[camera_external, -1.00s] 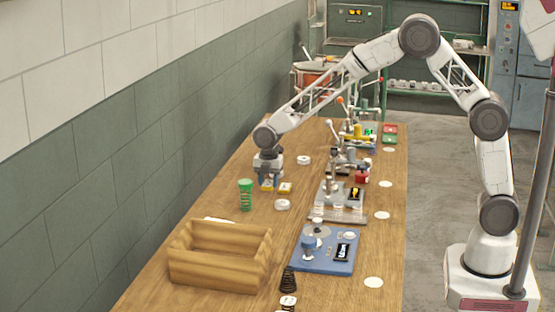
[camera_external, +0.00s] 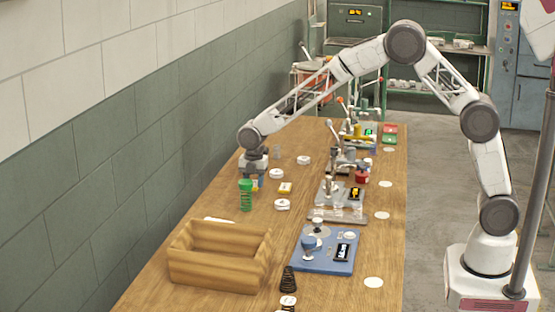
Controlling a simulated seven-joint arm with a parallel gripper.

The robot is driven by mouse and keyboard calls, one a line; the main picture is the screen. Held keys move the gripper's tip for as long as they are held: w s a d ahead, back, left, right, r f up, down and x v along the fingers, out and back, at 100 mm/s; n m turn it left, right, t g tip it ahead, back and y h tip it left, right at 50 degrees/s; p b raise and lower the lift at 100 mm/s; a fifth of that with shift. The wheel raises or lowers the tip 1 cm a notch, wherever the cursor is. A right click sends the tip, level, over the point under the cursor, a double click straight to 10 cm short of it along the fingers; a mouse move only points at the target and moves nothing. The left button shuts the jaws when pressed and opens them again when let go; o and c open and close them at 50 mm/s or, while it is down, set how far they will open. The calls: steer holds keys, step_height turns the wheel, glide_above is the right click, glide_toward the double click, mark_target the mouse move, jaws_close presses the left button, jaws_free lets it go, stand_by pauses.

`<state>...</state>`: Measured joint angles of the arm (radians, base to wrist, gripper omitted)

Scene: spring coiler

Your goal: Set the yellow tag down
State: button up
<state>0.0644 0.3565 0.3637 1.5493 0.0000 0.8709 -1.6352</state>
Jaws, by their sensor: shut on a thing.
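My gripper (camera_external: 255,182) is shut on a small yellow tag (camera_external: 256,189), low over the far left part of the wooden table. The held tag is mostly hidden behind the green spring (camera_external: 246,196) and the fingers, so I cannot tell whether it touches the table. Another small yellow tag (camera_external: 285,188) with a pale centre lies on the table just right of my gripper.
The green spring stands upright directly in front of my gripper. White round pieces (camera_external: 282,204) lie nearby. A wooden crate (camera_external: 220,272) stands nearer the camera, with a blue board (camera_external: 318,262) and clear-based fixture (camera_external: 335,217) to the right.

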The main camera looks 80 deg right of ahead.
mark_target(254, 189)
steer(key=shift+f, duration=1.55)
steer(key=shift+f, duration=0.15)
steer(key=o, duration=0.9)
step_height(254, 189, up, 12)
steer(key=shift+r, duration=0.15)
